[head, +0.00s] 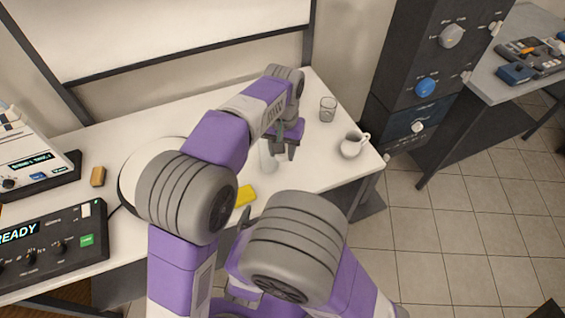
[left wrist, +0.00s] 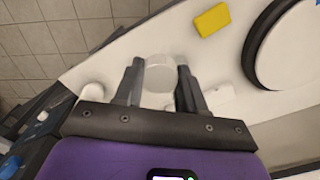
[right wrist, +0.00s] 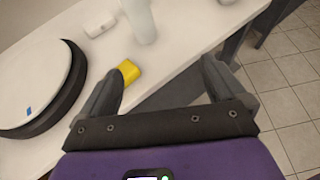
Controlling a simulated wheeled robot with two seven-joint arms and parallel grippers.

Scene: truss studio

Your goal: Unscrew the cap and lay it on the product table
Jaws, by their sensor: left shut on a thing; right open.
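My left gripper (head: 285,150) points down over the white table (head: 200,116), just right of a pale bottle (head: 269,160) in the head view. In the left wrist view its fingers stand on both sides of a pale round thing (left wrist: 160,74), which I take for the cap; it is hard to tell from the bottle there. The bottle stands upright at the top of the right wrist view (right wrist: 140,22).
A yellow block (head: 245,195) lies near the front edge. A small white thing (right wrist: 100,25) lies beside the bottle. A white jug (head: 352,146) and a glass (head: 327,108) stand to the right. A round white plate with a dark rim (right wrist: 38,85) is at the left.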

